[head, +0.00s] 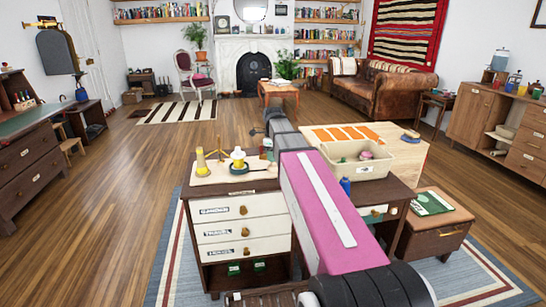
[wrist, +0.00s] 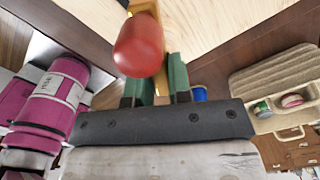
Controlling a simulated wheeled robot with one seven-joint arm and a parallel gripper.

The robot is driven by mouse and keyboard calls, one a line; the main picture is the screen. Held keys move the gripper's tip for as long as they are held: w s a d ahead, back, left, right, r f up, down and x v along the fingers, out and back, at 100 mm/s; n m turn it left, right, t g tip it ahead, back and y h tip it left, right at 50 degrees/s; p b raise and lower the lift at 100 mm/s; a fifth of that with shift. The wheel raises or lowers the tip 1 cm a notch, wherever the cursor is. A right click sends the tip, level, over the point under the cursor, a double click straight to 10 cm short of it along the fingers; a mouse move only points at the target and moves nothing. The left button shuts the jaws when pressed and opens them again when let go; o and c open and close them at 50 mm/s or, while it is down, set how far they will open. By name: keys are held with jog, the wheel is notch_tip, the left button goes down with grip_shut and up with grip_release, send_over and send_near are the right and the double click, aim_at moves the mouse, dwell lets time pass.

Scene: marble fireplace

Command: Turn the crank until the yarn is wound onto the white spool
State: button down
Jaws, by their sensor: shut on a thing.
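A pale board (head: 212,176) lies on the left of the desk top. A yellow cone (head: 201,161) stands on it, and a white spool (head: 238,164) with yellow on it stands to its right. The yarn strand between them is too small to make out. In the wrist view a rounded red knob (wrist: 138,45), which looks like the crank's handle, sits at the green fingers of my gripper (wrist: 155,80). My gripper is shut on it. In the head view my pink arm crosses the desk, and the grip on the knob is not clear.
The desk (head: 240,208) has labelled white drawers. A low cabinet (head: 436,230) stands to the right. Open wood floor lies left.

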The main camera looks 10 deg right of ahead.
jog(key=shift+m, duration=0.5)
jog(key=c, duration=1)
grip_release()
jog(key=shift+c, duration=0.2)
jog(key=shift+r, duration=0.1)
notch_tip(320, 180, up, 11)
jog(key=shift+f, duration=0.2)
